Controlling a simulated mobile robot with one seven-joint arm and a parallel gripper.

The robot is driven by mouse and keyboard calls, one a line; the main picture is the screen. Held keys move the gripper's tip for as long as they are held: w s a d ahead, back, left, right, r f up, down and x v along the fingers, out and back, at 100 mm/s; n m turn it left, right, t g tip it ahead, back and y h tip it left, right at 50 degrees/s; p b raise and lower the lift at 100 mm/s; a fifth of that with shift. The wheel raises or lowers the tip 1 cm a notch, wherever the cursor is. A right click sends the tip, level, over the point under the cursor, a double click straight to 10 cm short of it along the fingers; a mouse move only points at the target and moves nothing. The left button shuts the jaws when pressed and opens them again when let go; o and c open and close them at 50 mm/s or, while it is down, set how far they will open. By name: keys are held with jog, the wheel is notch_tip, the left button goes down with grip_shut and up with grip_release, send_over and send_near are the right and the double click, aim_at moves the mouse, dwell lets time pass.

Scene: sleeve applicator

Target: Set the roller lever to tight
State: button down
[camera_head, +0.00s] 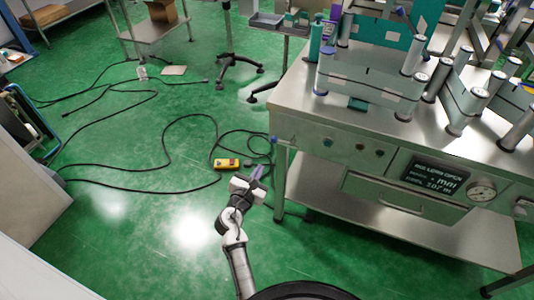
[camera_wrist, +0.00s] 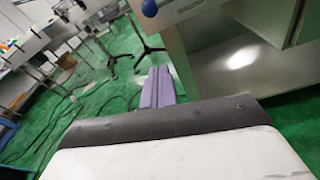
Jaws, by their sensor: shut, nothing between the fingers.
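The machine (camera_head: 400,110) is a steel bench with several upright rollers on top and a front panel. A small blue ball knob (camera_head: 274,140) shows at the bench's front left corner. It also shows in the wrist view (camera_wrist: 149,8) at the top, beside the panel. I cannot tell for certain whether this knob belongs to the roller lever, and no tight marking is readable. My gripper (camera_head: 258,172) is below and left of the knob, apart from it. Its purple fingers (camera_wrist: 159,88) are together with nothing between them.
A dark display (camera_head: 435,180) and a round gauge (camera_head: 481,191) sit on the panel above a drawer (camera_head: 405,197). A yellow pendant box (camera_head: 226,164) and black cables lie on the green floor. A lower shelf (camera_head: 330,185) spans the bench legs. Floor left of my arm is mostly clear.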

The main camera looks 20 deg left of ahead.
aim_at(282, 141)
jog(key=w+r+p, duration=0.2)
jog(key=w, duration=0.7)
jog(key=shift+d+r+p, duration=0.25)
jog(key=shift+d+p, duration=0.05)
jog(key=shift+d, duration=0.05)
